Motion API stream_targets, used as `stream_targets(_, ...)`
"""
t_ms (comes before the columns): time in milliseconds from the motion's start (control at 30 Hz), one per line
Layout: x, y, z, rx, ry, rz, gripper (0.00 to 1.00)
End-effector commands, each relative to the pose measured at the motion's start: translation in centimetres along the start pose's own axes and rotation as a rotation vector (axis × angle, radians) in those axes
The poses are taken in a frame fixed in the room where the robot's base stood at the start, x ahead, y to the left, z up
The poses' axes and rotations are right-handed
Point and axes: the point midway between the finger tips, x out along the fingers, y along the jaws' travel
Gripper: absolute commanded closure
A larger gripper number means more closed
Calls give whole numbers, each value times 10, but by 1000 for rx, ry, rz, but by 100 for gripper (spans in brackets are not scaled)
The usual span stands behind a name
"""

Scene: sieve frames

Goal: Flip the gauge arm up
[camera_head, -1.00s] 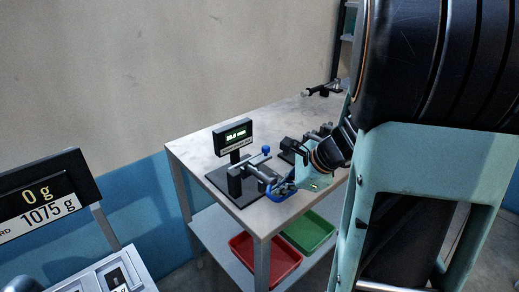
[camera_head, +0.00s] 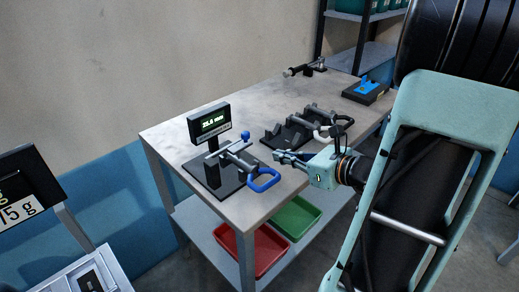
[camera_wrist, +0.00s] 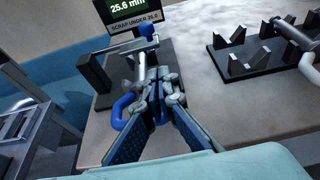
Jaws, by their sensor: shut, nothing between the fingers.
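The gauge stands on a dark base plate (camera_head: 217,176) at the table's left front. Its display (camera_head: 209,124) reads 25.6 mm in the wrist view (camera_wrist: 127,8). The gauge arm ends in a blue ball knob (camera_head: 245,135), also seen in the wrist view (camera_wrist: 147,30), and looks low over the part in the gauge. That part has a blue loop handle (camera_head: 264,181) sticking out in front. My gripper (camera_head: 284,157) is shut and empty, to the right of the gauge and apart from the knob. In the wrist view, my fingers (camera_wrist: 163,86) partly hide the part and handle.
A dark rack (camera_head: 289,138) holding a part with a white handle stands right of the gauge. A dark block with a blue top (camera_head: 370,86) is at the table's far end. Red (camera_head: 256,252) and green (camera_head: 297,217) trays sit on the lower shelf.

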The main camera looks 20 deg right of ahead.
Motion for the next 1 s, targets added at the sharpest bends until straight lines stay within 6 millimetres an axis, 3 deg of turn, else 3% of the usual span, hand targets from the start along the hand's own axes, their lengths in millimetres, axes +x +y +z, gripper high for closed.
stream_targets(467,3,-2,0,9,-8,-7,100)
stream_targets(1000,87,-2,0,9,-9,-5,100)
